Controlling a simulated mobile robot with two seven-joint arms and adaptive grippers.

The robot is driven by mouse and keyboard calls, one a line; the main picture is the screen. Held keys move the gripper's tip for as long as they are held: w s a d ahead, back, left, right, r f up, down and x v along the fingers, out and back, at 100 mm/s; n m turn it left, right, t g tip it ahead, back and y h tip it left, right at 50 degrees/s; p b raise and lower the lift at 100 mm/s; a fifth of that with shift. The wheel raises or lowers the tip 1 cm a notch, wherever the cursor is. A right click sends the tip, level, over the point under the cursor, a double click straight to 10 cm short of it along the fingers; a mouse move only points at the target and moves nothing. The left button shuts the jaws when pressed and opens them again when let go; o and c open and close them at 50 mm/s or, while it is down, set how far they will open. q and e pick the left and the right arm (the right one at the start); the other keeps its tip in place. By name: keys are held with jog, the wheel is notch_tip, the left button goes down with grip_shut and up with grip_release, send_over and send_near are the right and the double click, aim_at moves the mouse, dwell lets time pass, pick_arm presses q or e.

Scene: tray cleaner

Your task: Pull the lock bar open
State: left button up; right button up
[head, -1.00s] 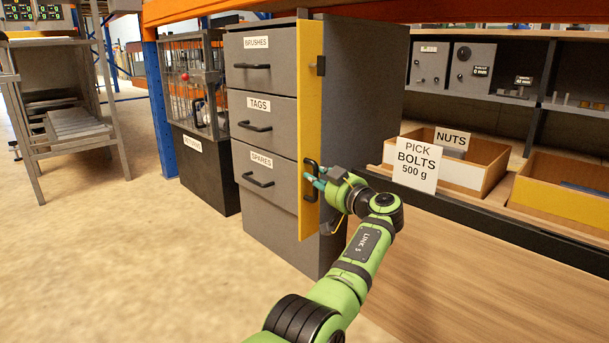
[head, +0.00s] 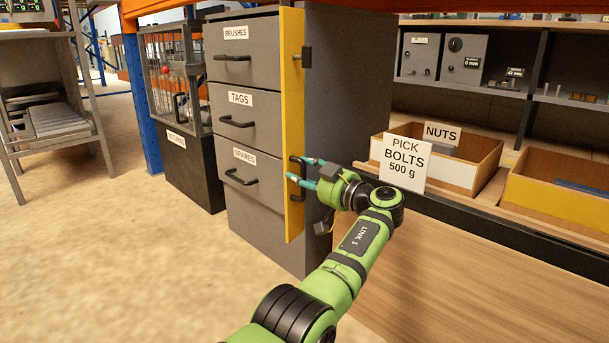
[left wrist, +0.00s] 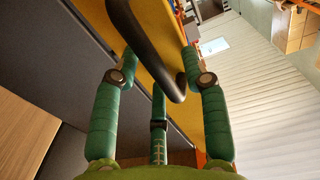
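The lock bar (head: 292,120) is a tall yellow plate along the right front edge of a grey drawer cabinet, with a dark hinge near its top. Its black handle (head: 300,194) is low on the bar. My left gripper (head: 298,170) is at this handle, its green fingers spread on either side of it. In the left wrist view the black handle (left wrist: 147,45) runs between the open fingers of the gripper (left wrist: 160,58), with the yellow bar (left wrist: 164,72) behind. Firm contact cannot be told. My right gripper is not in view.
Drawers labelled BRUSHES (head: 241,50), TAGS (head: 244,98) and SPARES (head: 245,155) are shut. A wire cage on a black box (head: 190,175) stands left of the cabinet. A workbench with a NUTS bin (head: 470,172) is on the right. Floor in front is clear.

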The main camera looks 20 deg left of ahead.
pick_arm(q)
jog(key=v, duration=1.2)
jog(key=shift+f, duration=0.1)
